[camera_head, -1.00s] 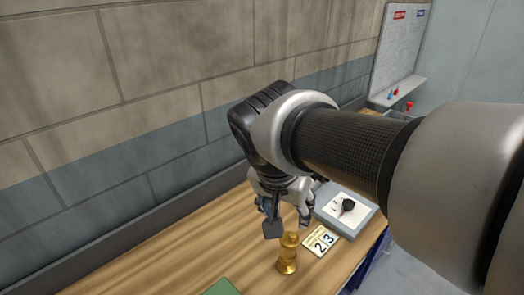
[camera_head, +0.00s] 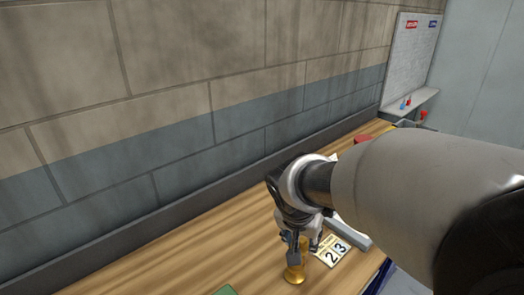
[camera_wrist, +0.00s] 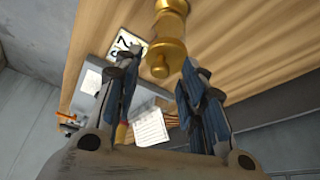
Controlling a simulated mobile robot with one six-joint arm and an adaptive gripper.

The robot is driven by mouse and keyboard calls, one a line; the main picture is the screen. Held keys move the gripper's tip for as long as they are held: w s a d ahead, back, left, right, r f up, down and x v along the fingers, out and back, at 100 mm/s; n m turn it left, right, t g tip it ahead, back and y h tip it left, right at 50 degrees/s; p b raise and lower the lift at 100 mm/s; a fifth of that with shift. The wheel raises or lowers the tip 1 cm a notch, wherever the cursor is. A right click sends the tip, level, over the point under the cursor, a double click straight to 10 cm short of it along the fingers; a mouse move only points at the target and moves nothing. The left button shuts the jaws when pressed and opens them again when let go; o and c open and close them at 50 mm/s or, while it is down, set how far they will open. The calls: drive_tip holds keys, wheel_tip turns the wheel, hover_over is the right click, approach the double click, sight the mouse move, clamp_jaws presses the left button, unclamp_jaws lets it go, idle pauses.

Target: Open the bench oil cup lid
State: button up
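The brass oil cup (camera_head: 295,272) stands on the wooden bench, with its upper part hidden by my gripper in the head view. In the wrist view the brass cup (camera_wrist: 168,40) shows at the top middle, its rounded end between and just beyond my fingertips. My gripper (camera_head: 303,246) points down at the cup. In the wrist view my gripper (camera_wrist: 160,75) has its two fingers spread apart with a clear gap and nothing held. I cannot tell whether a finger touches the cup.
A number card (camera_head: 334,251) reading 23 lies right of the cup. A grey box (camera_head: 352,232) is behind it, partly hidden by my arm. A green item (camera_head: 226,291) lies at the front left. The wall runs along the bench's back; the bench (camera_head: 170,270) left of the cup is clear.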

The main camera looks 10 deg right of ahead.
drive_tip(key=shift+f, duration=0.1)
drive_tip(key=shift+c, duration=0.3)
clamp_jaws()
